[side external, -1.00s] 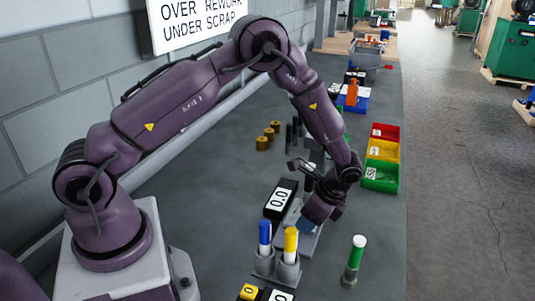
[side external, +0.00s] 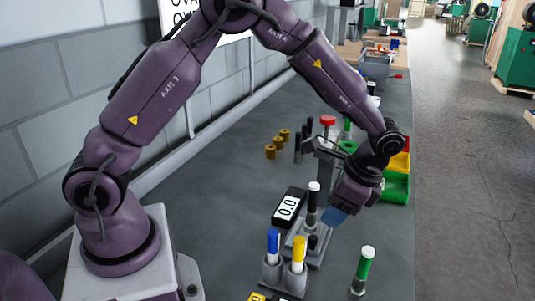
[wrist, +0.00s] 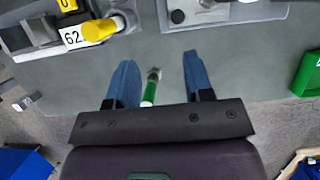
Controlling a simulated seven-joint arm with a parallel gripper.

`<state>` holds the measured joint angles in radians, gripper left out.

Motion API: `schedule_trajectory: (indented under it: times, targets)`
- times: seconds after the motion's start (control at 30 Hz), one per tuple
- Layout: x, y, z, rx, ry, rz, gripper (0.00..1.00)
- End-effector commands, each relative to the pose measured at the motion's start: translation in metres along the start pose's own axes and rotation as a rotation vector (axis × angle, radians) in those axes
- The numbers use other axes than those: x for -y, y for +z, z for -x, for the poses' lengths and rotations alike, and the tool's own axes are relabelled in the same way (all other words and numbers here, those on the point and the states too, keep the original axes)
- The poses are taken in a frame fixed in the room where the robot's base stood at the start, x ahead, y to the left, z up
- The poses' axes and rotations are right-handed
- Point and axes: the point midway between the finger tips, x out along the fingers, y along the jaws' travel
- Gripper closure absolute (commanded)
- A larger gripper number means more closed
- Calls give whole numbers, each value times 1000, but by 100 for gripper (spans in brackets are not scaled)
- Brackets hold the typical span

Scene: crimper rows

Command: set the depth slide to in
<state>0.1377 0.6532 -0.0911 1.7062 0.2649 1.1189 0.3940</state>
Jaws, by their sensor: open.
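My gripper (side external: 336,214) is open and empty, with blue fingertips, above the bench to the right of a grey fixture (side external: 318,258). A post with a white top (side external: 314,192) stands on this fixture. The wrist view shows both fingers (wrist: 158,78) spread apart, with a green and white cylinder (wrist: 150,90) seen between them. Part of the grey fixture (wrist: 215,12) shows at the top of the wrist view, with a dark knob (wrist: 178,16). I cannot tell which part is the depth slide.
A black box reading 0.0 (side external: 288,207) sits left of the fixture. Blue-topped (side external: 273,243) and yellow-topped (side external: 299,252) cylinders stand in a grey holder in front. A green bin (side external: 396,187) stands behind my gripper, at the bench's right edge. Bare bench lies at left.

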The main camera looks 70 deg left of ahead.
Motion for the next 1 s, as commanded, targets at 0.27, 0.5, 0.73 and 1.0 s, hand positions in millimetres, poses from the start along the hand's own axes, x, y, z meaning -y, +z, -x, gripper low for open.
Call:
schedule_trajectory:
  times: [0.27,0.5,0.73,1.0]
  targets:
    - [-23,42,21,-97,29,243,53]
    - [-40,76,38,-184,47,406,53]
    - [-55,108,51,-272,58,529,53]
    - [-68,138,65,-371,55,608,53]
